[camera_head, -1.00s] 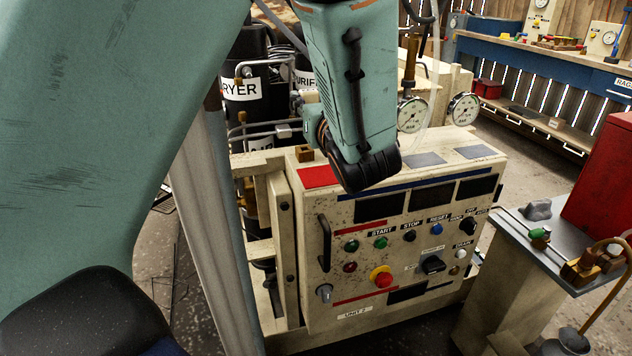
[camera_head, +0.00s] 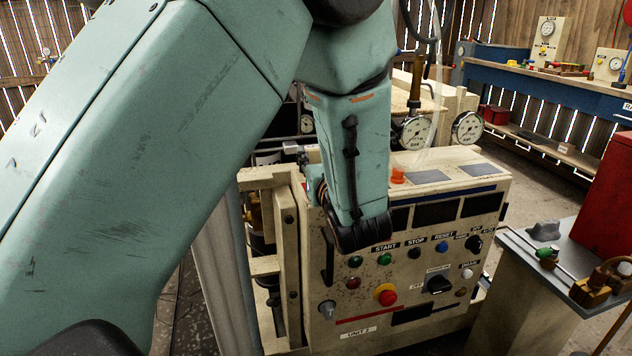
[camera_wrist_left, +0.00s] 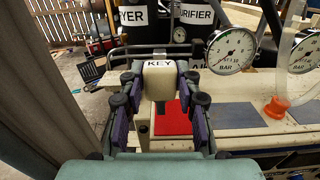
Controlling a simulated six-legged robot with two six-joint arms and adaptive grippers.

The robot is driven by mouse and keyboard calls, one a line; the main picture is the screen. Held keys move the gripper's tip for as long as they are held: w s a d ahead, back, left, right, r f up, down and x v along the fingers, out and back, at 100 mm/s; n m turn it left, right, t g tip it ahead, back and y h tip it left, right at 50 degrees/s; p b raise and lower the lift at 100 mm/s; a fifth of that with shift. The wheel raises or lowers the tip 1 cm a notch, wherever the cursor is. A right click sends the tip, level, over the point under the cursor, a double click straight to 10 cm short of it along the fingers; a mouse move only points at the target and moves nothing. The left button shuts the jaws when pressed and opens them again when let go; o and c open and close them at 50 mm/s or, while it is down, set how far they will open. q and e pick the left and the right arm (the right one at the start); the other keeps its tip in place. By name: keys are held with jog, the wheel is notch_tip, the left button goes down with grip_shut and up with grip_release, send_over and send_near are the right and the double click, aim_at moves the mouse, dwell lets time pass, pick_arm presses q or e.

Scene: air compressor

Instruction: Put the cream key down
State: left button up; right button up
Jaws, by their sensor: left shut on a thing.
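The cream key (camera_wrist_left: 160,78), a block lettered KEY with a dark shank below, is between the fingers of my left gripper (camera_wrist_left: 158,92) in the left wrist view. The gripper is shut on it. A red pad (camera_wrist_left: 173,118) lies on the cabinet top below and beyond the key; whether the key touches anything is unclear. In the head view my left gripper (camera_head: 318,188) is mostly hidden behind my wrist, at the left part of the cream control cabinet (camera_head: 345,335), and the key is hidden. My right gripper is not in view.
An orange cap (camera_wrist_left: 276,107) stands on the cabinet top near grey pads (camera_wrist_left: 239,116). Pressure gauges (camera_head: 417,131) rise behind. The cabinet front carries buttons and a red stop knob (camera_head: 387,295). A grey side table (camera_head: 560,262) with fittings stands at right.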

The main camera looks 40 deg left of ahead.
pick_arm(q)
jog(key=shift+s+d+f, duration=0.1)
jog(key=shift+f, duration=0.2)
jog(key=f, duration=0.1)
jog(key=f+b, duration=0.1)
jog(key=f, duration=0.1)
jog(key=shift+a+f, duration=0.2)
jog(key=shift+a, duration=0.05)
jog(key=shift+d+r, duration=0.2)
jog(key=shift+f+b, duration=0.1)
jog(key=shift+b, duration=0.2)
jog(key=o, duration=0.7)
jog(key=shift+a+f, duration=0.15)
jog(key=o, duration=0.4)
jog(key=shift+o, duration=0.2)
